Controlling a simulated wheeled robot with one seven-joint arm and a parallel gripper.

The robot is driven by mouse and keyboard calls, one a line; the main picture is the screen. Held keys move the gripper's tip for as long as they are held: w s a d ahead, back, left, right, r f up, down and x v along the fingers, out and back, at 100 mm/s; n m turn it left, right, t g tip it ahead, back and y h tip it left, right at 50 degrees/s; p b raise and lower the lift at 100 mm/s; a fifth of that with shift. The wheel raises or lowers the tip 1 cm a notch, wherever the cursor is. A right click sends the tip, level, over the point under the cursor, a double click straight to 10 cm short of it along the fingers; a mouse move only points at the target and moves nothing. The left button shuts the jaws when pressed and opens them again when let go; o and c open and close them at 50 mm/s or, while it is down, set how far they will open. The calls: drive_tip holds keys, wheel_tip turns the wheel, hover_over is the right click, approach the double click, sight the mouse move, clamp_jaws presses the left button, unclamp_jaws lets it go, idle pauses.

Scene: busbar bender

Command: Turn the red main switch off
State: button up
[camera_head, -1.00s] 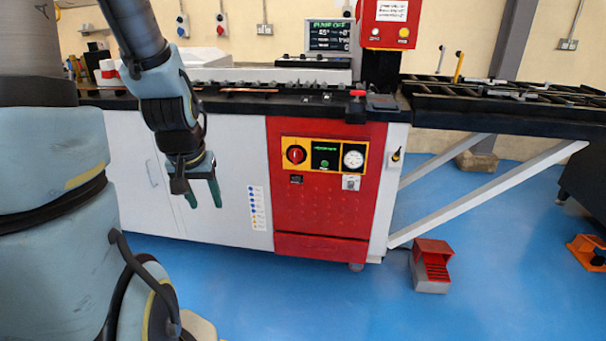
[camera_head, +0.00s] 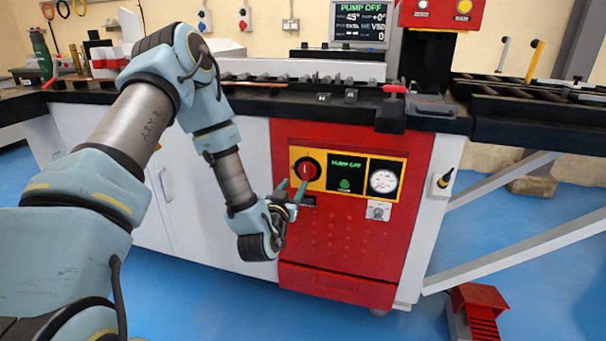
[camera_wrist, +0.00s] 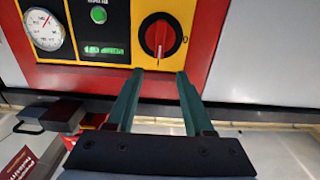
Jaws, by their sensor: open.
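The red main switch (camera_head: 306,170) is a round red knob on a black disc in a yellow plate at the left of the control panel. In the wrist view the switch (camera_wrist: 159,38) lies just beyond my fingertips, its handle line running along the fingers' direction. My gripper (camera_head: 291,190) is open and empty, with its green fingers pointing at the switch. In the wrist view my gripper's fingertips (camera_wrist: 159,72) are spread wide, one to each side of the knob's line. A small gap seems to remain; contact cannot be told.
A small grey lock plate (camera_head: 378,210) is below the gauge. A black worktop (camera_head: 450,118) overhangs the red panel. A red foot pedal (camera_head: 478,305) stands on the blue floor.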

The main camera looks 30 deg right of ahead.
sight(305, 167)
drive_tip(key=p+x, duration=0.1)
drive_tip(key=x, duration=0.9)
drive_tip(key=shift+d+r+p, duration=0.1)
drive_tip(key=shift+d+p, duration=0.05)
drive_tip(key=shift+p, duration=0.2)
clamp_jaws()
